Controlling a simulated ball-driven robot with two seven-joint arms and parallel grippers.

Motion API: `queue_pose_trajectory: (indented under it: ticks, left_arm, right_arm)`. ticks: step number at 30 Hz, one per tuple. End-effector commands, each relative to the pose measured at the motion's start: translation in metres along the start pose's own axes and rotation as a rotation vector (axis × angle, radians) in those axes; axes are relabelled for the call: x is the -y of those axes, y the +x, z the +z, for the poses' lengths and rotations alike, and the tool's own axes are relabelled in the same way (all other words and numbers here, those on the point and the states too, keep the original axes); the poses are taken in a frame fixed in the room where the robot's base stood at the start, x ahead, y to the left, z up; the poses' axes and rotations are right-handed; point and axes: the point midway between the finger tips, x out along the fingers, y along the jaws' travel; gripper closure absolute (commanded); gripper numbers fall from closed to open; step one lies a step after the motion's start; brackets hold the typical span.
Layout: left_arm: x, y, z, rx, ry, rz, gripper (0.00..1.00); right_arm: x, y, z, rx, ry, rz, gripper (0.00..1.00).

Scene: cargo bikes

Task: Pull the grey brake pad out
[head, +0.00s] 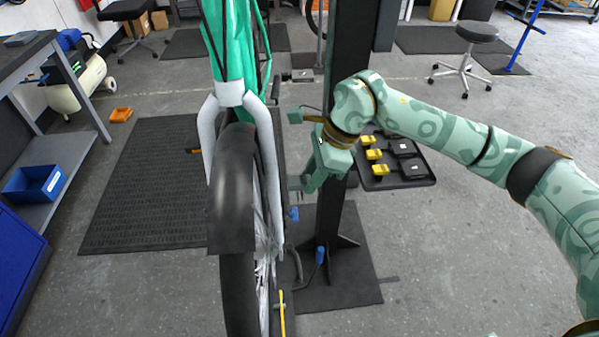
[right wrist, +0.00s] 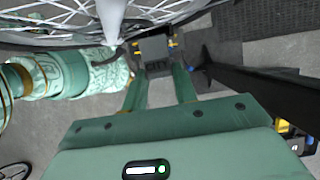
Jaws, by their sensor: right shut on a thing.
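My right gripper (head: 303,184) comes from the right to the fork side of the bike's front wheel. In the right wrist view its two green fingers (right wrist: 158,76) reach the dark brake caliper (right wrist: 153,47) below the white fork leg (right wrist: 112,18). They are closed on a small dark grey piece (right wrist: 158,68) at the caliper's near face, which looks like the grey brake pad. It is mostly hidden between the fingertips, and I cannot tell how far it sits inside the caliper. In the head view the pad is too small to make out.
The front tyre (head: 233,180) stands left of my right gripper. A black stand column (head: 345,55) rises close behind it. A black tray (head: 405,182) with yellow and black blocks lies to the right. A dark mat (head: 150,180) covers the floor at left.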

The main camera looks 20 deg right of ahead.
Motion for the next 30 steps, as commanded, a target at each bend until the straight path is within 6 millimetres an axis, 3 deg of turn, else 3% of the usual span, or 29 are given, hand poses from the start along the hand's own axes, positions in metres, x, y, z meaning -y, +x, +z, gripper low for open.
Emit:
queue_pose_trajectory:
  ticks: [21,30]
  left_arm:
    - [0.002,-0.009,-0.005,-0.010,0.000,-0.003,0.45]
    - [0.002,-0.009,-0.005,-0.010,0.000,-0.003,0.45]
  right_arm:
    - [0.000,-0.026,-0.064,-0.005,0.008,-0.001,1.00]
    - [0.000,-0.027,-0.068,-0.004,0.007,0.000,1.00]
